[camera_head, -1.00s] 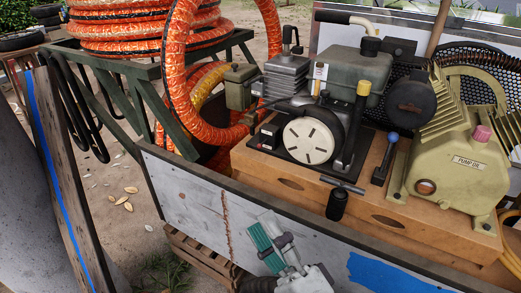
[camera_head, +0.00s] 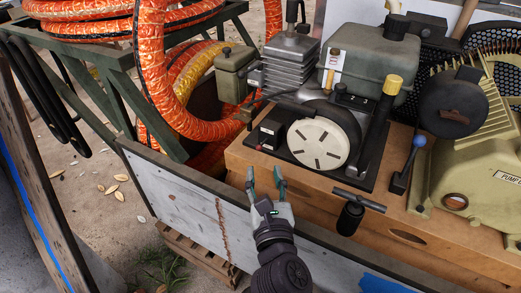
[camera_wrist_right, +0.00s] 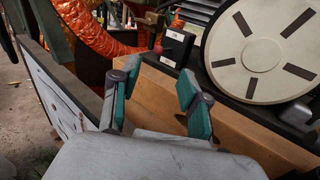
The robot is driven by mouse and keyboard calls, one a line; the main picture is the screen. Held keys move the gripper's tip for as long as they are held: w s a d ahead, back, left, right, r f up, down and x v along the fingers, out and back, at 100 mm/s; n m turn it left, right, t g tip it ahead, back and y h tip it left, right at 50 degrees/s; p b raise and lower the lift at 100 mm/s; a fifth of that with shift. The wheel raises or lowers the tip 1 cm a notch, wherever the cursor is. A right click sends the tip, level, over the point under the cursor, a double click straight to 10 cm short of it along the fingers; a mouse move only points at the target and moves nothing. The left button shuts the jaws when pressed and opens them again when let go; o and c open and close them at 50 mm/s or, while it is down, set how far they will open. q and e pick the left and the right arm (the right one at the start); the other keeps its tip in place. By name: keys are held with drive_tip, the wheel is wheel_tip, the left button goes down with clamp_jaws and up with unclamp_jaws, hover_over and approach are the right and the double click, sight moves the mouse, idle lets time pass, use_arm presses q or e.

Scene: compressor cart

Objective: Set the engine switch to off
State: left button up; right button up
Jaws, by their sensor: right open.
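The engine (camera_head: 325,132) sits on a wooden base on the cart, with a round cream recoil cover (camera_head: 318,145) on its front. A small black box with pale labels, which looks like the engine switch (camera_head: 268,134), is left of the cover. My left gripper is not in view.
The wooden base (camera_head: 395,225) and the cart's grey side panel (camera_head: 190,200) lie close to my right gripper. A black T-handle (camera_head: 352,212) juts out to its right. Orange hoses (camera_head: 160,75) hang at the left. A blue-knobbed lever (camera_head: 410,160) stands near the pump.

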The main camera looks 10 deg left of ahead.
sight(263, 144)
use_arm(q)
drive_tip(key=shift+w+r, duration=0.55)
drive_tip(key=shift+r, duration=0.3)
use_arm(e)
drive_tip(key=shift+x, duration=3.85)
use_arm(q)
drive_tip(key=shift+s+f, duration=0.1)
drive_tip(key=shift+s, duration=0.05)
use_arm(e)
clamp_jaws()
